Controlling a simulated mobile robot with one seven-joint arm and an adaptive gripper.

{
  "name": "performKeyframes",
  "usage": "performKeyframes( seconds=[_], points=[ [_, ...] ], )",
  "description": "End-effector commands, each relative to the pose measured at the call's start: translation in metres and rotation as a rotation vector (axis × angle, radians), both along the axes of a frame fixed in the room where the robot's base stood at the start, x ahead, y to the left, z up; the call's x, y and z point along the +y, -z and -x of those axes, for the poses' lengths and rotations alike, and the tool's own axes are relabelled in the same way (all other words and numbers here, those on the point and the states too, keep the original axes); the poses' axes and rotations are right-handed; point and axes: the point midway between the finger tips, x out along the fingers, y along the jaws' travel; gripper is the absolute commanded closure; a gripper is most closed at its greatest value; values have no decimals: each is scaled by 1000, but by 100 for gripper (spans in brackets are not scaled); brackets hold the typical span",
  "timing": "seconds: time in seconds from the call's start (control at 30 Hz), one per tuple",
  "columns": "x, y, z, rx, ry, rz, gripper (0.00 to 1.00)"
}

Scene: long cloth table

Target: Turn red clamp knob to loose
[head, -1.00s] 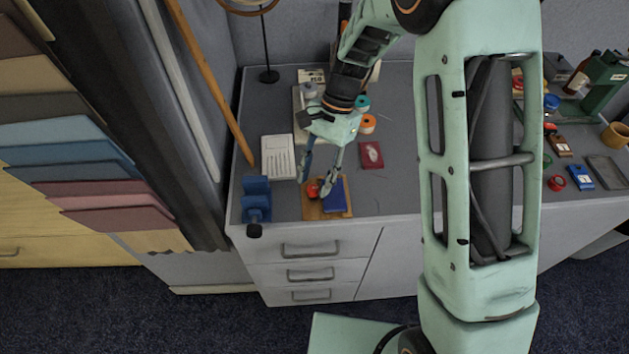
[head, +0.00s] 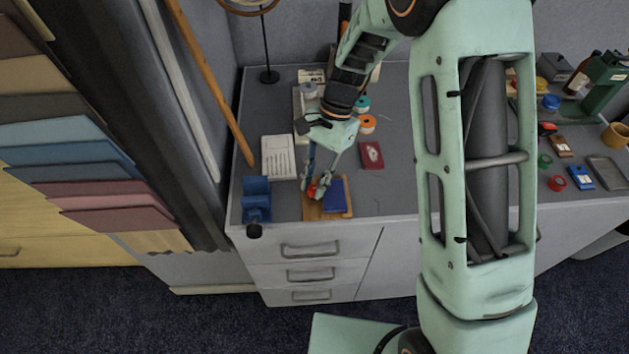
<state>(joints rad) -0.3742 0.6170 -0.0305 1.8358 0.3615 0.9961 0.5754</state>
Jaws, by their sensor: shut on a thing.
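The red clamp knob (head: 312,191) is a small red piece on a wooden board (head: 311,212) near the front edge of the table. A blue block (head: 336,197) sits on the same board, just right of the knob. My gripper (head: 316,189) reaches down over the board with its fingers on either side of the knob, shut on it. The fingers hide part of the knob, so its turn angle is too small to tell.
A blue vise-like tool (head: 256,196) stands left of the board. A white slotted tray (head: 278,157) and a dark red card (head: 371,155) lie behind it. Orange and teal spools (head: 367,122) stand farther back. The table (head: 395,185) is clear to the right of the board.

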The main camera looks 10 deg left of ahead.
Motion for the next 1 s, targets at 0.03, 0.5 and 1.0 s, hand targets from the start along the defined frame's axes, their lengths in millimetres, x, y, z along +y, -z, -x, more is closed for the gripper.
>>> performKeyframes(
  seconds=[0.03, 0.5, 1.0],
  points=[
    [0, 0, 0, -1, -6, 0, 100],
    [2, -1, -1, 0, -285, 0, 100],
    [5, -1, -1, -1, -762, 0, 100]
  ],
)
